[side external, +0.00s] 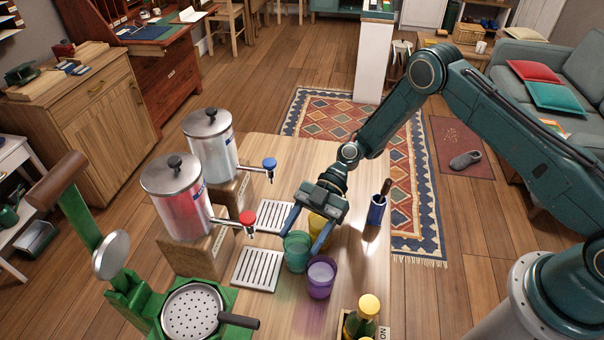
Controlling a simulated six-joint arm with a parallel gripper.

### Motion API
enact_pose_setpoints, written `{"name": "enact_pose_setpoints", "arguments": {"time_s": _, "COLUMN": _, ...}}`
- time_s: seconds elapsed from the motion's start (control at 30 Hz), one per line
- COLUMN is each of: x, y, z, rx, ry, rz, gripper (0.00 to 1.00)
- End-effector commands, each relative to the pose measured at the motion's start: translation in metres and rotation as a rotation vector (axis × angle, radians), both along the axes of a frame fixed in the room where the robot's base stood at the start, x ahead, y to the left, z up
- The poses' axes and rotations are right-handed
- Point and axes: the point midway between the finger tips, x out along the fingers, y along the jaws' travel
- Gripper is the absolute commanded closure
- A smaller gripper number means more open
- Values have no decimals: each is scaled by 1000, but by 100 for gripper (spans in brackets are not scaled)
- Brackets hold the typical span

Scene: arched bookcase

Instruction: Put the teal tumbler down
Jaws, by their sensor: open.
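The teal tumbler (297,255) stands upright on the wooden table, beside the slatted drip trays. It looks clear and greenish; I cannot tell whether it holds anything. My gripper (306,232) is open above and around the tumbler's upper part, one finger at its left side and one at its right. Whether the fingers touch the glass cannot be told. A purple tumbler (321,280) with pale contents stands just in front to the right.
Two drink dispensers, one with a red tap (247,218) and one with a blue tap (269,164), stand left with drip trays (257,270). A blue cup (376,211) holds a dark-handled tool.

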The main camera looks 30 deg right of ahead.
Motion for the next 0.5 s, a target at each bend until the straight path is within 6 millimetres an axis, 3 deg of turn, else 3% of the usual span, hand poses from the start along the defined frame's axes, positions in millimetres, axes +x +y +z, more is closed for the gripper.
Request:
{"name": "enact_pose_setpoints", "arguments": {"time_s": 0.3, "x": 0, "y": 0, "z": 0, "rx": 0, "ry": 0, "rz": 0, "gripper": 42}}
{"name": "enact_pose_setpoints", "arguments": {"time_s": 0.5, "x": 0, "y": 0, "z": 0, "rx": 0, "ry": 0, "rz": 0, "gripper": 82}}
